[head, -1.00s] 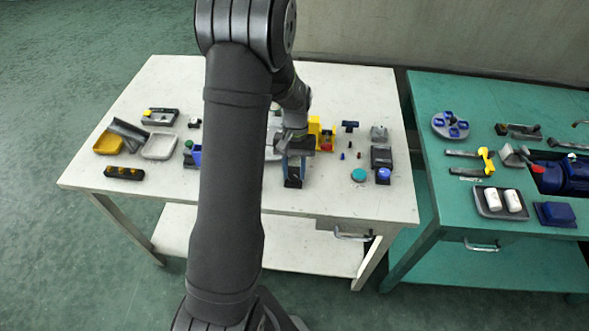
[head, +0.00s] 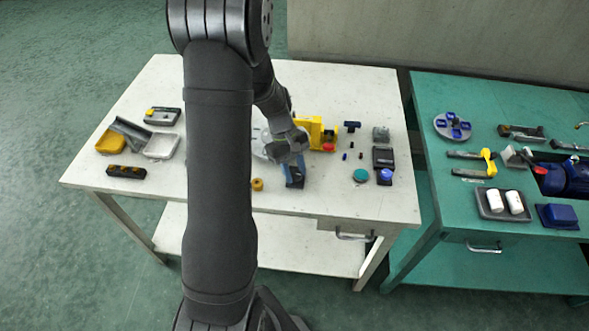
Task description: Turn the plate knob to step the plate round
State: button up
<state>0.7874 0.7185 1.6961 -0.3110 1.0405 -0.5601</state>
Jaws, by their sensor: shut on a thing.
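The plate (head: 259,147) is a pale grey disc on the white table, partly hidden by my arm and gripper. My gripper (head: 291,155) is at the right side of the plate, shut on the plate knob. The knob itself is hidden under the gripper, and the fingertips are hard to make out. A blue and dark block (head: 295,177) stands just in front of the gripper.
A yellow block (head: 311,127) with a red part (head: 328,147) stands close behind right. A small yellow piece (head: 257,184) lies in front of the plate. A teal disc (head: 361,175) and trays (head: 160,146) stand farther off.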

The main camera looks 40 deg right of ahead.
dwell(0.5)
jog(key=o, duration=1)
jog(key=shift+c, duration=0.2)
jog(key=v, duration=1.7)
jog(key=shift+r, duration=0.25)
jog(key=shift+a, duration=0.15)
jog(key=x, duration=1.7)
jog(key=shift+f, duration=0.3)
jog(key=shift+r, duration=0.1)
